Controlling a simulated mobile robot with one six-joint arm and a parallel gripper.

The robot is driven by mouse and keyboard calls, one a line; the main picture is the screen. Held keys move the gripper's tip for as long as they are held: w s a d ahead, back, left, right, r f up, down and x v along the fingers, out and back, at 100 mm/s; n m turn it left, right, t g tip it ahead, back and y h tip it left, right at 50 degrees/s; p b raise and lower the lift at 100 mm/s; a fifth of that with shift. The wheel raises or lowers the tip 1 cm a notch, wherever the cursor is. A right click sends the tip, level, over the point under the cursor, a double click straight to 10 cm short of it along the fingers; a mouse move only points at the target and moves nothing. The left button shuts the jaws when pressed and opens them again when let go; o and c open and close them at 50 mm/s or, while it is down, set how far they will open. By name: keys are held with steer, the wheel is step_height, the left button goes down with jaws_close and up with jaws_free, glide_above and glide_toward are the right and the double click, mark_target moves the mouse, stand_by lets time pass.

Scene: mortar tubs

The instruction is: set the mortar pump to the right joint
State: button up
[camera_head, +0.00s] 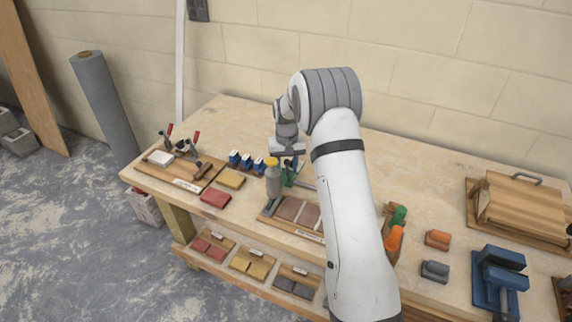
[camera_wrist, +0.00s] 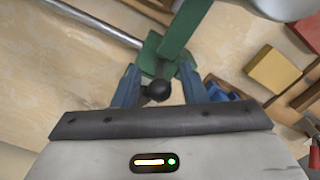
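A green metal fixture (camera_wrist: 172,45) with a black ball knob (camera_wrist: 157,90) fills the upper middle of the wrist view. In the head view this green fixture (camera_head: 288,178) is partly hidden below my gripper (camera_head: 287,162). In the wrist view my gripper (camera_wrist: 160,82) has its two blue-grey fingers apart, one on each side of the knob, with gaps showing. A grey metal rod (camera_wrist: 100,22) runs to the upper left from the fixture. A grey cylinder with a yellow cap (camera_head: 272,180) stands just left of the fixture. I cannot tell which part is the pump.
A board with brown tiles (camera_head: 289,208) lies at the front edge. Blue clips (camera_head: 246,161), a yellow block (camera_head: 231,179) and a red block (camera_head: 215,198) lie left. A blue vise (camera_head: 499,278) and wooden box (camera_head: 520,205) stand right. My arm hides the table's middle.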

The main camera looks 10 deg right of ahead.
steer(key=shift+c, duration=0.5)
jaws_close()
steer(key=shift+a, duration=0.1)
